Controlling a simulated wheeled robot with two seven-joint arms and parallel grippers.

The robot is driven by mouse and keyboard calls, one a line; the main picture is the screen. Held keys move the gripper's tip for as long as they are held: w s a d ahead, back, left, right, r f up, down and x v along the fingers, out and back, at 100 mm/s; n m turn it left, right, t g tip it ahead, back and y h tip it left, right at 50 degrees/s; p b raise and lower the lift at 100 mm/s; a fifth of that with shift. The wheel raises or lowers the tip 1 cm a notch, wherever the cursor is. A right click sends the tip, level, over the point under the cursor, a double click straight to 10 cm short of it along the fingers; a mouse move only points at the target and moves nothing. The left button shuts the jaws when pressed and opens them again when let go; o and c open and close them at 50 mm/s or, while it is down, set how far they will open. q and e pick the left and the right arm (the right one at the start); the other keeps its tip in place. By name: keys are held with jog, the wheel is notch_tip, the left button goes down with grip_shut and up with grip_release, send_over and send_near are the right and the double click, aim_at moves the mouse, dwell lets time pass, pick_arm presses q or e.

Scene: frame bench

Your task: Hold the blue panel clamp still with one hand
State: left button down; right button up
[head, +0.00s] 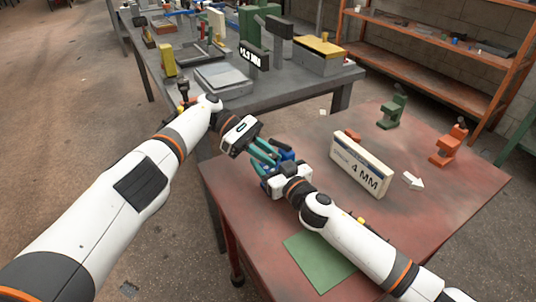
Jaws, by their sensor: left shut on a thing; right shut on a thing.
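The blue panel clamp (284,153) is on the red-brown table near its left edge, mostly hidden by my grippers; only some blue parts show. My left gripper (264,156) reaches in from the upper left, with its teal fingers shut at the clamp. My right gripper (264,168) comes in from the lower right, its fingers also shut at the clamp, close to the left fingers. The exact parts of the clamp between each pair of fingers are hidden.
A white "4 MM" sign (360,166) stands right of the grippers. A white arrow (413,181), a green clamp-like stand (392,111) and an orange one (448,146) are further right. A green mat (318,262) lies at the front. A cluttered grey bench (290,88) stands behind.

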pick_arm(q)
jog(key=shift+a+f, duration=0.2)
